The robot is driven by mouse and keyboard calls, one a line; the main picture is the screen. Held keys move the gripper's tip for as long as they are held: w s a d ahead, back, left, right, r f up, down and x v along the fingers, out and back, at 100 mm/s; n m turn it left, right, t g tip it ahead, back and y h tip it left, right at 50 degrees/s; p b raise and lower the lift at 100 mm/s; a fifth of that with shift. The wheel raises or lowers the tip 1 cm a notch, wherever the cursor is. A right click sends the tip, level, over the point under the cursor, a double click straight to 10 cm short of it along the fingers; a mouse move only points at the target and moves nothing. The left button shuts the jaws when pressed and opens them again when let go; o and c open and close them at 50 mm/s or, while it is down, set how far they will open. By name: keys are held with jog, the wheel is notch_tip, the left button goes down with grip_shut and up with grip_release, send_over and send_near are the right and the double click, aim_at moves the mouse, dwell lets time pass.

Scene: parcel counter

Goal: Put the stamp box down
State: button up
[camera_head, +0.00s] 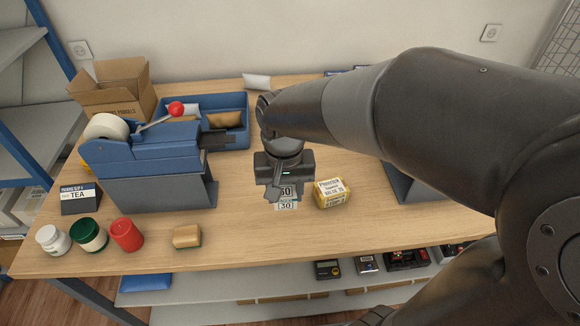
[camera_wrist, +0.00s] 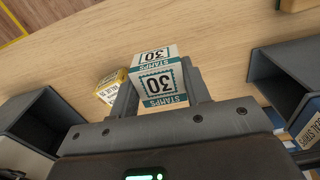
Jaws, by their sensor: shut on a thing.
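The stamp box (camera_wrist: 158,82) is a small white and teal box marked "30 STAMPS". In the wrist view it sits between the two fingers of my gripper (camera_wrist: 160,95), which is shut on it. In the head view the stamp box (camera_head: 286,204) shows just below my gripper (camera_head: 283,190), near the counter's front middle. Its upper part is partly hidden by the fingers. I cannot tell whether its underside touches the wooden counter (camera_head: 240,225).
A yellow printed box (camera_head: 331,193) stands just right of the stamp box. A blue tape dispenser (camera_head: 150,155) is to the left. Several jars, including a red one (camera_head: 126,235), and a tan block (camera_head: 187,237) stand near the front edge. Bare wood lies between block and stamp box.

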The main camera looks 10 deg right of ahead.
jog(key=w+d, duration=0.5)
jog(key=w, duration=0.4)
jog(key=w+d+r, duration=0.1)
jog(key=w+d, duration=0.4)
jog(key=w, duration=0.4)
jog(key=w+d, duration=0.5)
jog(key=w, duration=0.4)
jog(key=w+d+f, duration=0.2)
jog(key=w+d, duration=0.5)
jog(key=d, duration=0.2)
jog(key=f, duration=0.9)
jog(key=shift+s+d+f, duration=0.15)
jog(key=shift+d+f, duration=0.1)
jog(key=shift+f, duration=0.1)
jog(key=shift+f, duration=0.15)
jog(key=o, duration=1)
